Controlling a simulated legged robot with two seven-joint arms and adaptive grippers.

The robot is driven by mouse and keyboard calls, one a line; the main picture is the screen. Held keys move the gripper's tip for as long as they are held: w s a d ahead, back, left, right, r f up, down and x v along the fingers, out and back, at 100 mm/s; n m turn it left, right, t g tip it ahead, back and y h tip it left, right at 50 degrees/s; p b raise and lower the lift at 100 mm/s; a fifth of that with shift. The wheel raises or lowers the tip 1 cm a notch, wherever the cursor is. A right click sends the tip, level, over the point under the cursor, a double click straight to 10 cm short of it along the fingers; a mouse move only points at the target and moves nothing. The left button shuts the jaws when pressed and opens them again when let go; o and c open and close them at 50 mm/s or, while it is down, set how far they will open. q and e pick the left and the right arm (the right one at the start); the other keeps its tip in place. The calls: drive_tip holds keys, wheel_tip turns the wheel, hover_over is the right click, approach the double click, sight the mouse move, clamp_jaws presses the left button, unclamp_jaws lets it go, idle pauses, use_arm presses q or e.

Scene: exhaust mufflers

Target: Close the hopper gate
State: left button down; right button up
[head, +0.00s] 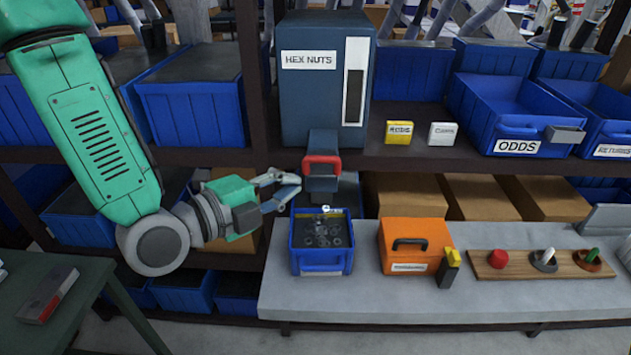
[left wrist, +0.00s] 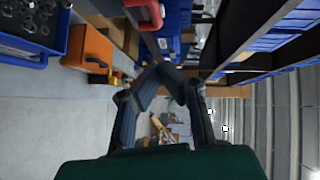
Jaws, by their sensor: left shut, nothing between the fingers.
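The dark blue hopper (head: 300,100), labelled HEX NUTS, stands on the shelf. Its chute (head: 322,142) hangs over the shelf's front edge, with a red gate handle (head: 321,159) across it. The handle also shows at the top of the left wrist view (left wrist: 150,12). I cannot tell how far the gate is open. A blue bin (head: 322,268) with loose nuts sits below the chute; a small pale piece shows at its back rim. My left gripper (head: 299,183) is shut and empty, just left of and slightly below the handle, apart from it. My right gripper is not in view.
An orange case (head: 405,240) and a board with a red knob and levers (head: 540,264) stand on the grey bench (head: 400,300). Blue bins, one labelled ODDS (head: 518,146), and small yellow and white boxes sit on the shelf. A dark green table (head: 80,275) is at left.

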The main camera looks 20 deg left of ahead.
sight(315, 157)
use_arm(q)
drive_tip(key=b+x, duration=0.1)
drive_tip(key=x, duration=0.1)
drive_tip(key=a+b+x, duration=0.1)
drive_tip(key=x, duration=0.2)
drive_tip(key=w+x, duration=0.1)
drive_tip(key=x, duration=0.1)
drive_tip(key=shift+w+a+f+b, duration=0.15)
drive_tip(key=shift+w+b, duration=0.15)
drive_tip(key=shift+b, duration=0.1)
drive_tip(key=shift+w+a+f, duration=0.15)
drive_tip(key=shift+w+a, duration=0.15)
drive_tip(key=shift+w, duration=0.1)
drive_tip(key=w, duration=0.2)
drive_tip(key=shift+w+a+b, duration=0.3)
drive_tip(key=shift+w, duration=0.1)
